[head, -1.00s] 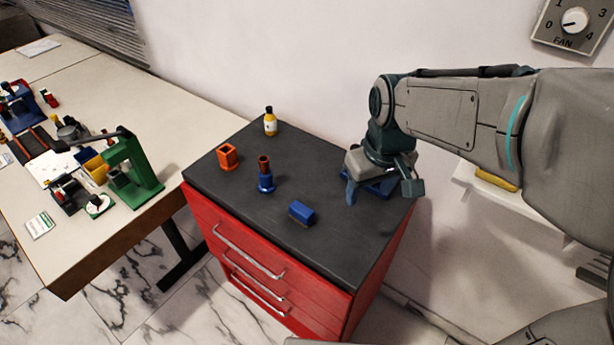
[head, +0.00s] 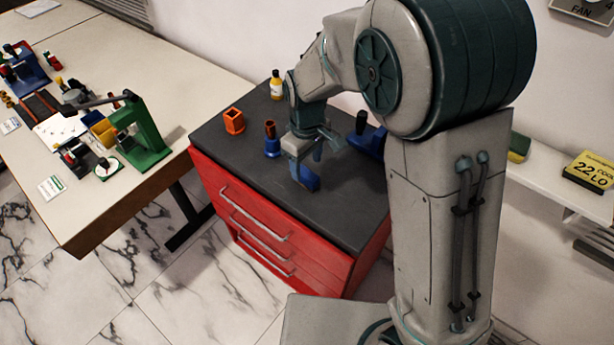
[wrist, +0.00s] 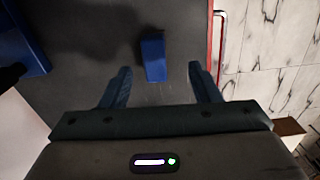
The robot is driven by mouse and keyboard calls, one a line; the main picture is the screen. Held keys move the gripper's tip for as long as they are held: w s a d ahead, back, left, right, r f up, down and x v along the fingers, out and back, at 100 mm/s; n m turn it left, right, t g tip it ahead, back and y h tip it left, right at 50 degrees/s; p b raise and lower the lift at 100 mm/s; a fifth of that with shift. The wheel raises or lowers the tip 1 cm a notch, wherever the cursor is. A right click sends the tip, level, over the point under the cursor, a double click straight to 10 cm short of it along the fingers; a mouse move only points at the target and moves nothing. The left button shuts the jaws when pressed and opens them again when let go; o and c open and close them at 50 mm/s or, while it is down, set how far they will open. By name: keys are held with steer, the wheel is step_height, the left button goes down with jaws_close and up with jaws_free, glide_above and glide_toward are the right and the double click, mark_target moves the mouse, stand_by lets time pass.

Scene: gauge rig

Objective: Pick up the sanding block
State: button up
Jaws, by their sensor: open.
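The sanding block, a small blue block (head: 309,178), lies on the dark top of the red drawer cabinet (head: 340,215). It also shows in the wrist view (wrist: 154,61), between the lines of my two fingers and around the level of their tips. My gripper (head: 306,167) points down over the cabinet top, right at the block, and partly hides it in the head view. Its fingers are apart, with a gap on each side of the block. I cannot tell whether the tips are at the block's height.
A blue tool with a dark knob (head: 369,142) stands to the right of the block. A blue stand with a brown top (head: 271,140), an orange open box (head: 234,121) and a yellow bottle (head: 276,87) stand to the left and behind. A workbench (head: 100,215) with a green press is further left.

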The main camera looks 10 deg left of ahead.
mark_target(307, 173)
steer(key=shift+w+f+p, duration=0.25)
steer(key=shift+f+p, duration=0.05)
steer(key=shift+f, duration=1.25)
steer(key=shift+w+f+p, duration=0.2)
steer(key=shift+f+p, duration=0.1)
steer(key=shift+f, duration=1.25)
steer(key=shift+c, duration=0.3)
steer(key=c, duration=1)
